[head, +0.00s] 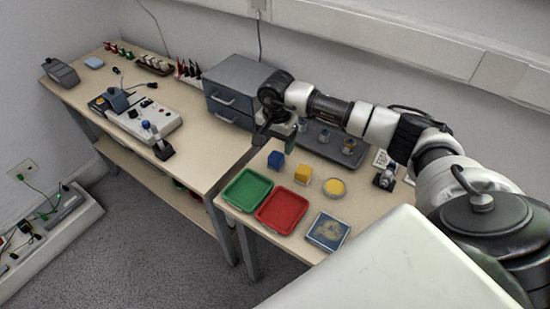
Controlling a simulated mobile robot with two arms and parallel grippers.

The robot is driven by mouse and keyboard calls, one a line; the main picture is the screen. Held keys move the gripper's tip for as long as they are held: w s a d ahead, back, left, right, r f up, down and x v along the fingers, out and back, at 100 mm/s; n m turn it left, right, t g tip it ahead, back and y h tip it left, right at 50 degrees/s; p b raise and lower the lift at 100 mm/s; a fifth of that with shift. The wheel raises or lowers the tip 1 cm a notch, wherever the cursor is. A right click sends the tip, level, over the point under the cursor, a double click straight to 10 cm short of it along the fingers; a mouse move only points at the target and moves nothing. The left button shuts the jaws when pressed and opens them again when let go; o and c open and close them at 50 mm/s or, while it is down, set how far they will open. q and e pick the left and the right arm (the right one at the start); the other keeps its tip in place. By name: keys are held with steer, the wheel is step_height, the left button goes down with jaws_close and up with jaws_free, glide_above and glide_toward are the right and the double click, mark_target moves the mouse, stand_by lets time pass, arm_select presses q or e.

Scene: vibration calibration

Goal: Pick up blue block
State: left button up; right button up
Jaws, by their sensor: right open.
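The blue block (276,161) stands upright on the right-hand wooden table (238,205), behind the green tray. My right gripper (270,138) hangs above the table, a little behind and above the blue block. It is open, with a gap in the picture between it and the block. Its fingers are small and dark, so their detail is hard to see. My left gripper is not in the view.
A green tray (247,189) and a red tray (281,210) lie at the table's front. A yellow block (303,174), a yellow round item (334,187) and a blue box (327,232) are to the right. A grey drawer cabinet (236,90) stands behind left.

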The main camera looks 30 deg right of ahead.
mark_target(276, 156)
steer(key=shift+f, duration=0.7)
step_height(276, 156, down, 5)
steer(key=shift+a+r+p, duration=0.1)
steer(key=shift+p, duration=0.35)
steer(key=c, duration=1)
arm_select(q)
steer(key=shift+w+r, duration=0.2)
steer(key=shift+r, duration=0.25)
arm_select(e)
steer(key=shift+r, duration=0.65)
step_height(276, 156, up, 3)
steer(key=shift+b, duration=0.3)
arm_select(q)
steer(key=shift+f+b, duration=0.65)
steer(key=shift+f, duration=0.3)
arm_select(e)
steer(key=s+d+r, duration=0.6)
steer(key=s+d, duration=0.1)
steer(key=d, duration=0.2)
steer(key=shift+s+r, duration=0.3)
steer(key=shift+r, duration=0.05)
